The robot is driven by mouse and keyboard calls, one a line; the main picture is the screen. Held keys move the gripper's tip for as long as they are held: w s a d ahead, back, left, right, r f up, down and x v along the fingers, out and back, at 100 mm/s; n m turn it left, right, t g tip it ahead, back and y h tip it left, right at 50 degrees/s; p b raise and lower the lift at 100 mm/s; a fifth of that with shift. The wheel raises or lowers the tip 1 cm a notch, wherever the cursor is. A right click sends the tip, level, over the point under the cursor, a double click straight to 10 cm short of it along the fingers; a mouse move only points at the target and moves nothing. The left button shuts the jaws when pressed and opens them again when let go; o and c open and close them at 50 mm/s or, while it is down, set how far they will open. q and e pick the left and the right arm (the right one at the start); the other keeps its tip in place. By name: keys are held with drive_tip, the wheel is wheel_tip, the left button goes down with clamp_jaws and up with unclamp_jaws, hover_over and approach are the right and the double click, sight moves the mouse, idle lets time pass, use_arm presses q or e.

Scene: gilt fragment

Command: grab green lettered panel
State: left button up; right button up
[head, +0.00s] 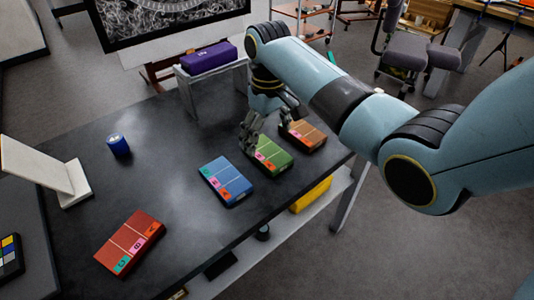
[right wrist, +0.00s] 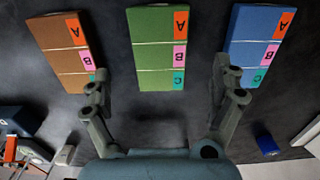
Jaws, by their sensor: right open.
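The green lettered panel (head: 270,157) lies flat on the dark table, between a blue panel and an orange-brown one. It carries coloured letter tiles along one side. In the right wrist view the green panel (right wrist: 153,48) sits at the upper middle, its near end just ahead of the space between my fingers. My right gripper (head: 262,126) is over the far end of the green panel and hides part of it. In the right wrist view the right gripper (right wrist: 157,85) is open with its fingers wide apart and nothing between them. My left gripper is not in view.
Nearby lie the blue panel (head: 225,180), the orange-brown panel (head: 304,135) and a red panel (head: 130,242). A blue cylinder (head: 118,145) and a white stand (head: 48,170) are at the left. A purple box (head: 208,57) rests on a raised stand behind. The table's middle left is clear.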

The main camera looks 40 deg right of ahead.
sight(267, 152)
drive_tip(key=f, duration=0.5)
drive_tip(key=shift+w+f, duration=0.1)
drive_tip(key=shift+w, duration=0.1)
drive_tip(key=shift+c, duration=0.4)
drive_tip(key=c, duration=1.2)
drive_tip(key=shift+c, duration=0.2)
